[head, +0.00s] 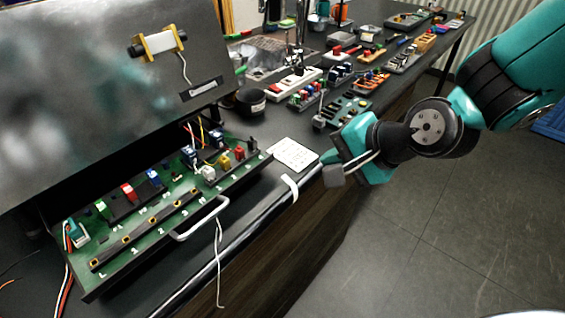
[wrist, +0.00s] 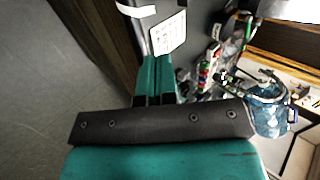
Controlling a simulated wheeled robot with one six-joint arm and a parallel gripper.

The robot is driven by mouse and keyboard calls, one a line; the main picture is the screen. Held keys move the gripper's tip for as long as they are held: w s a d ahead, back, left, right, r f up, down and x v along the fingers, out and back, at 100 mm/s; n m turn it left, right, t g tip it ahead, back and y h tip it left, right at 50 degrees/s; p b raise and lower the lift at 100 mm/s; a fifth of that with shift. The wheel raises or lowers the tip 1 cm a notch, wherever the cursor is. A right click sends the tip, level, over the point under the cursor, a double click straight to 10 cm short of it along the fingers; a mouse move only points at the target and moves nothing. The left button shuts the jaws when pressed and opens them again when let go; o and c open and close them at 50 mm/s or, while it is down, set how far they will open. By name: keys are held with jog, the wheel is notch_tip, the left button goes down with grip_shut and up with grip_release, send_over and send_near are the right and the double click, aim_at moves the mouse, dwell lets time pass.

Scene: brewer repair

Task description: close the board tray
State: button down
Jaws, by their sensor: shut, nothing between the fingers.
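The board tray (head: 136,258) juts out from under the grey metal housing (head: 90,90) at the left of the head view. It holds a green circuit board (head: 80,260) with coloured parts and a numbered row. A grey bar handle (head: 203,222) is on its front side, and a pale cord hangs near it. My gripper (head: 328,158) is right of the tray, near the bench's front edge and apart from the handle. Its teal fingers are shut and empty in the wrist view (wrist: 155,65). The tray is not recognisable in the wrist view.
A white printed card (head: 294,154) lies on the bench between tray and gripper. A white strip (head: 290,188) crosses the bench edge. A black cup (head: 250,102) and several part-filled racks stand farther back. Loose wires lie left of the tray. Floor right of the bench is open.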

jog(key=p+x, duration=0.1)
jog(key=x, duration=0.9)
jog(key=shift+w+f, duration=0.1)
jog(key=shift+w, duration=0.05)
jog(key=shift+w+a+r+p, duration=0.2)
jog(key=shift+w+a+p, duration=0.55)
jog(key=shift+a, duration=0.3)
jog(key=shift+w+a+f, duration=0.1)
jog(key=shift+w+a, duration=0.4)
jog(key=shift+w, duration=0.05)
jog(key=shift+w, duration=0.1)
